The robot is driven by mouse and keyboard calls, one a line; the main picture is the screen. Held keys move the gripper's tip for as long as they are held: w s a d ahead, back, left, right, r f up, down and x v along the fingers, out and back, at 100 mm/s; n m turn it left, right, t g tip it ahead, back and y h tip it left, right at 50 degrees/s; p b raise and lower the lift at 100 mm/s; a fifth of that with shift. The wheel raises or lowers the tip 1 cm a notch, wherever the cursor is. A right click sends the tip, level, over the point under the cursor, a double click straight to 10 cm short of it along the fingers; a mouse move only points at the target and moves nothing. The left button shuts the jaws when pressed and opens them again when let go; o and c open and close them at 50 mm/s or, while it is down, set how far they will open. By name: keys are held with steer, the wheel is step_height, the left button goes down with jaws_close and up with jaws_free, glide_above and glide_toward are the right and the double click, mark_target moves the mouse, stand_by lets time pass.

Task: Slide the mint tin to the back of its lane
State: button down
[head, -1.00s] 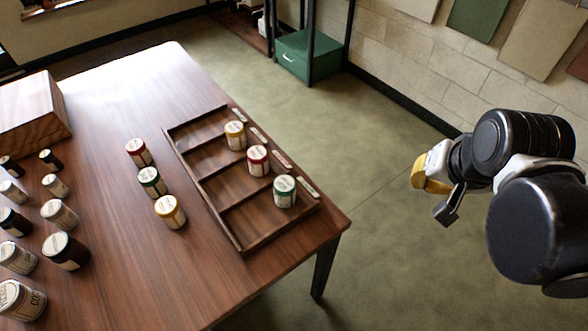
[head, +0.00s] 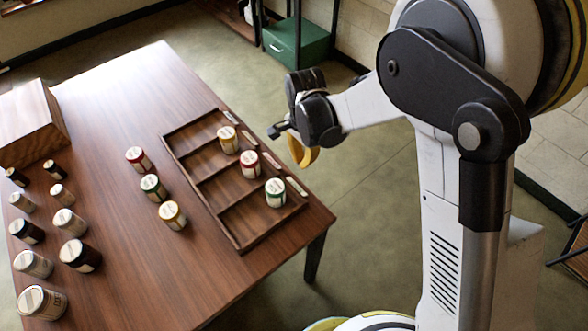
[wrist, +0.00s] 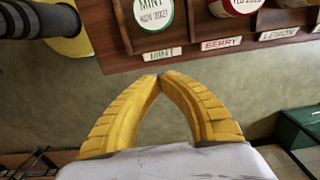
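The mint tin, with a green-edged white lid, stands upright in the nearest lane of the wooden tray (head: 242,245), in the head view (head: 275,192). It is at the lane's label end; the lane is bare to its left. In the wrist view the mint tin (wrist: 152,13) is cut off at the top, beyond the mint label (wrist: 162,54). My gripper (wrist: 159,77) has its two yellow fingertips together with nothing between them. In the head view my gripper (head: 293,146) is beyond the tray's label side, apart from the tin.
A red tin (head: 250,164) and a yellow tin (head: 228,139) stand in neighbouring lanes; the far lane is empty. Three tins, including a green one (head: 152,187), stand left of the tray. Several jars (head: 80,252) and a wooden box (head: 30,120) are farther left.

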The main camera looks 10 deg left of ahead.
mark_target(294, 190)
step_height(294, 190, down, 11)
steer(key=b, duration=0.3)
steer(key=shift+r+b, duration=0.15)
steer(key=shift+b, duration=0.2)
steer(key=shift+s+a+r, duration=0.25)
steer(key=shift+s+a, duration=0.65)
steer(key=shift+s, duration=0.15)
steer(key=shift+s+a+r+b, duration=0.1)
steer(key=shift+s+a+b, duration=0.2)
steer(key=shift+s+a, duration=0.15)
steer(key=s+a, duration=0.2)
steer(key=s+a+b, duration=0.1)
steer(key=s+a, duration=0.1)
steer(key=s, duration=0.1)
steer(key=s+a, duration=0.2)
steer(key=s, duration=0.1)
steer(key=shift+a+b, duration=0.35)
